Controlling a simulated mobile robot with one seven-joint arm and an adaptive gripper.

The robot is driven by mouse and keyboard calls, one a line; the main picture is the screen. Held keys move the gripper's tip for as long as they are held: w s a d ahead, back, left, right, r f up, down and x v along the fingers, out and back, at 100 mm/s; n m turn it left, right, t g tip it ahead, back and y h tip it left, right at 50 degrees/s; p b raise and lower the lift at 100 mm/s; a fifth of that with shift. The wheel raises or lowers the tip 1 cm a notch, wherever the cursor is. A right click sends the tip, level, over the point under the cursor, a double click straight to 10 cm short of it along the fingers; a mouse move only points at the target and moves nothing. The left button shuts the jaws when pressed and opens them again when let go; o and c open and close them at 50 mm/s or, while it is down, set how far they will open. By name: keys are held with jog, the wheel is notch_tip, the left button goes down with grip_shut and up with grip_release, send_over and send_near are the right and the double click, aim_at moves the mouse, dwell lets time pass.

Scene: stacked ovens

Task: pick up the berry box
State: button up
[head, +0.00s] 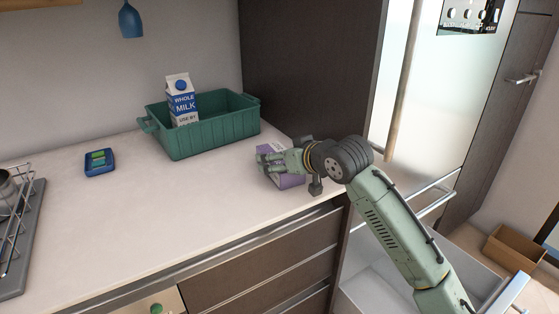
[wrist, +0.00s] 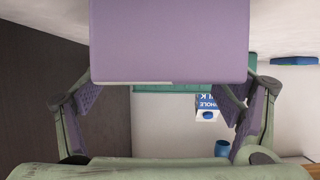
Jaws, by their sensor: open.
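The berry box seems to be the purple box (head: 291,181) on the counter, to the right of the green crate; no label that I can read shows on it. My gripper (head: 272,160) is over it and hides part of it in the head view. In the wrist view, the purple box (wrist: 170,40) fills the top middle, close to the camera. My gripper (wrist: 163,95) shows its two fingers spread wide, one near each side of the box. The gripper is open, and I cannot tell whether a finger touches the box.
A green crate (head: 215,137) holding a milk carton (head: 182,103) stands behind the box to the left. A blue case (head: 100,162) lies farther left, near the stove rack (head: 18,225). A dark tall panel (head: 310,70) rises behind. The front middle of the counter (head: 180,215) is clear.

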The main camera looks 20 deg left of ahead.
jog(key=shift+c, duration=0.2)
jog(key=c, duration=1.5)
